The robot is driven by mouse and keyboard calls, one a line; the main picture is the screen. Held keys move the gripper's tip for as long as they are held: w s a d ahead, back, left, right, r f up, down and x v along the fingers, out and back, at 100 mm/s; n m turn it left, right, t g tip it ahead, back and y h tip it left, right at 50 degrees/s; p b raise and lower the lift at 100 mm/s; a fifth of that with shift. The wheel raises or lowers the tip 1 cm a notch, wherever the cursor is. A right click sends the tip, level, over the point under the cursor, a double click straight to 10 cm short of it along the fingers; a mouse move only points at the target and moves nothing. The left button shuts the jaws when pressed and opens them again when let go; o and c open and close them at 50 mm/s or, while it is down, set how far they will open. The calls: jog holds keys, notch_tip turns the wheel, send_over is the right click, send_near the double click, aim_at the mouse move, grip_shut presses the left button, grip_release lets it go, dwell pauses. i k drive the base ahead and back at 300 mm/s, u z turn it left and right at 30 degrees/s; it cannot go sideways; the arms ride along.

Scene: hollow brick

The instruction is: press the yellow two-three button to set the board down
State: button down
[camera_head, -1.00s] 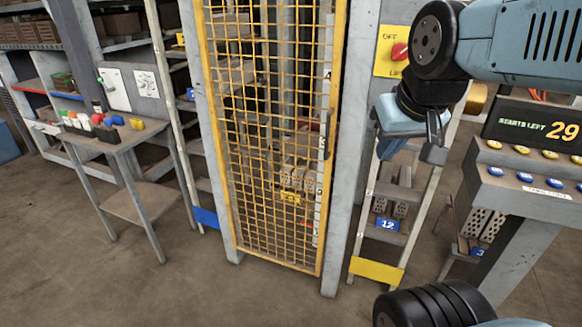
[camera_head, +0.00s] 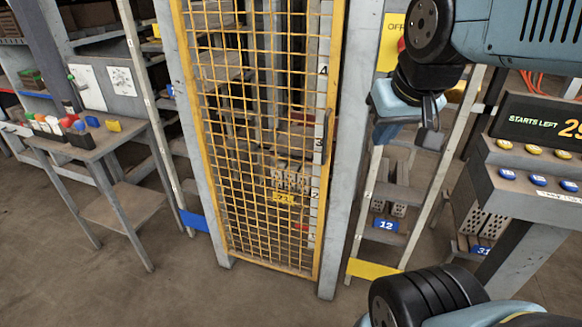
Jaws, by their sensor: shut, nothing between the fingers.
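Three yellow buttons sit in a row on the grey console at right: left (camera_head: 503,143), middle (camera_head: 533,149) and right (camera_head: 562,154). Their labels are too small to read, so I cannot tell which is two-three. My gripper (camera_head: 430,138) is shut and empty, pointing down, left of the console and apart from the buttons. Behind the yellow mesh door (camera_head: 254,140), a board with hollow bricks (camera_head: 290,179) sits in the lift, with a yellow tag (camera_head: 283,197) in front. It is near mark 2 on the white scale (camera_head: 316,190).
The console display (camera_head: 540,124) reads "STARTS LEFT" and a number cut by the frame edge. Blue buttons (camera_head: 538,180) line the console's lower row. A rack with a blue "12" tag (camera_head: 386,224) stands left of it. A small table (camera_head: 95,140) stands at left. The front floor is clear.

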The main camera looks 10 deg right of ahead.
aim_at(534, 150)
jog(key=u, duration=1.4)
jog(key=i, duration=0.1)
jog(key=z, duration=3.15)
jog(key=k, duration=0.45)
jog(key=z, duration=0.3)
jog(key=i, duration=0.5)
jog(key=u, duration=0.05)
